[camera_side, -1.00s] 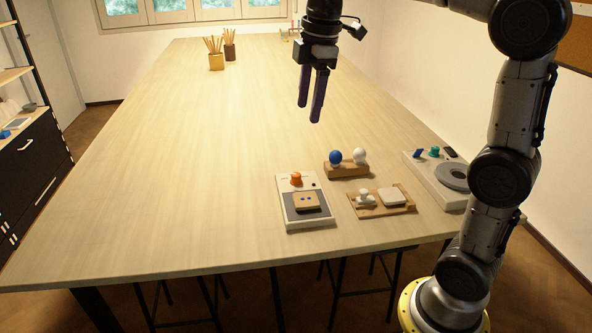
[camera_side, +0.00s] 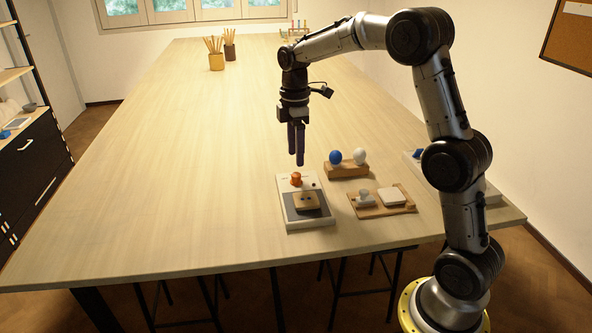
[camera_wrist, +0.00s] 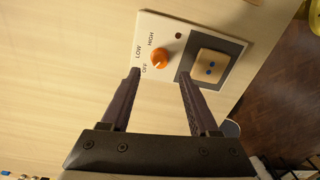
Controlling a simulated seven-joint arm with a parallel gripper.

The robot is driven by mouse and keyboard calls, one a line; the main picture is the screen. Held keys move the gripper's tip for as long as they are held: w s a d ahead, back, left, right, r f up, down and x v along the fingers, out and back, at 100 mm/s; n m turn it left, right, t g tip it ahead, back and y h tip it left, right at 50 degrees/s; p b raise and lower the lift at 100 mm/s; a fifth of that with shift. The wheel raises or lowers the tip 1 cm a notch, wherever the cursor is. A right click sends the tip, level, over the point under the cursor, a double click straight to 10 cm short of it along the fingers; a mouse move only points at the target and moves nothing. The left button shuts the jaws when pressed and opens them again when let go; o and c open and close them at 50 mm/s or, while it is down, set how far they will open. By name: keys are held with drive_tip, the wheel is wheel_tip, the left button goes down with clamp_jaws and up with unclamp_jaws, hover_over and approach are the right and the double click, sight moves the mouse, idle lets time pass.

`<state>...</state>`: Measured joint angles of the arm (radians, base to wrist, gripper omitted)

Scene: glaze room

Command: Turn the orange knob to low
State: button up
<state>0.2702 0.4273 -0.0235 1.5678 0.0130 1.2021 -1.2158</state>
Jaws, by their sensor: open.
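The orange knob (camera_side: 296,179) stands on the back left of a white control box (camera_side: 286,213). In the wrist view the knob (camera_wrist: 159,58) is beside the printed words OFF, LOW and HIGH. A pale mark on it seems to face near OFF, but it is too small to be sure. My gripper (camera_side: 297,160) points down above the box, its fingertips a little above the knob. In the wrist view my gripper (camera_wrist: 158,74) is open and empty, and the knob shows between and beyond its fingertips, with no contact visible.
A tan block with blue dots (camera_side: 306,201) sits on the box's dark pad. A wooden stand (camera_side: 348,171) with blue and white balls and a wooden tray (camera_side: 372,210) are close on the right. My arm partly hides a device farther right. The table left is clear.

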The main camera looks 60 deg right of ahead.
sight(296, 174)
wheel_tip(296, 174, down, 6)
drive_tip(key=shift+s+a+r, duration=0.1)
idle(0.4)
clamp_jaws()
